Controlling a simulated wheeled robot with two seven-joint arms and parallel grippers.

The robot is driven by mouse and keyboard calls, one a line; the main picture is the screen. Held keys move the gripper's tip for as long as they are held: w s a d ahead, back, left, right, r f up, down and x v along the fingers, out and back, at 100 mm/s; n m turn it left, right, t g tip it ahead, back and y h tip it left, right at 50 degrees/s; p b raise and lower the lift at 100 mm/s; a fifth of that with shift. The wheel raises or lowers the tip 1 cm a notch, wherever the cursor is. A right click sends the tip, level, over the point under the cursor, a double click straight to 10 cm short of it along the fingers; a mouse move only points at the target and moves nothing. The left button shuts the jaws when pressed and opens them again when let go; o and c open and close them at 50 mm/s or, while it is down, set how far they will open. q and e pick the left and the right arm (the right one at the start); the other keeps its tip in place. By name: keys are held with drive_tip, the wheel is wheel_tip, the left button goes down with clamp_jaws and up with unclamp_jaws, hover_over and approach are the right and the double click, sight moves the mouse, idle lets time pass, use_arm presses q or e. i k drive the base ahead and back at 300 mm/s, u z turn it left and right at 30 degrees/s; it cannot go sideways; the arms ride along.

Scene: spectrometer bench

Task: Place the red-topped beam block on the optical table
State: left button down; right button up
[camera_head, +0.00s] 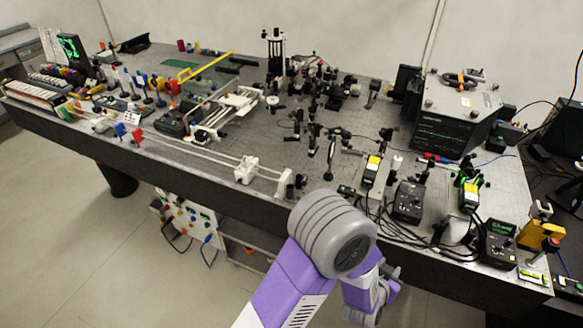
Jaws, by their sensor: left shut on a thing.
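The optical table (262,196) is long and dark-edged, and its grey top is crowded with equipment. My left arm rises from the bottom centre, and its large grey joint hides part of the table's front edge. My left gripper (368,314) is low in the picture, in front of that edge and partly hidden by my own arm. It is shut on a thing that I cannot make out. I cannot pick out the red-topped beam block with certainty. My right gripper is not in view.
A dark instrument box (452,118) stands at the back right. White rails with a white carriage (246,170) run along the front left. Small meters (408,201) and cables crowd the front right. A red plate (137,134) stands at the front left. Small bare patches lie between the parts.

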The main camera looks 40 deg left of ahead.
sight(267, 162)
drive_tip(key=z, duration=1.45)
drive_tip(key=k, duration=1)
drive_tip(key=u, duration=2)
drive_tip(key=i, duration=0.15)
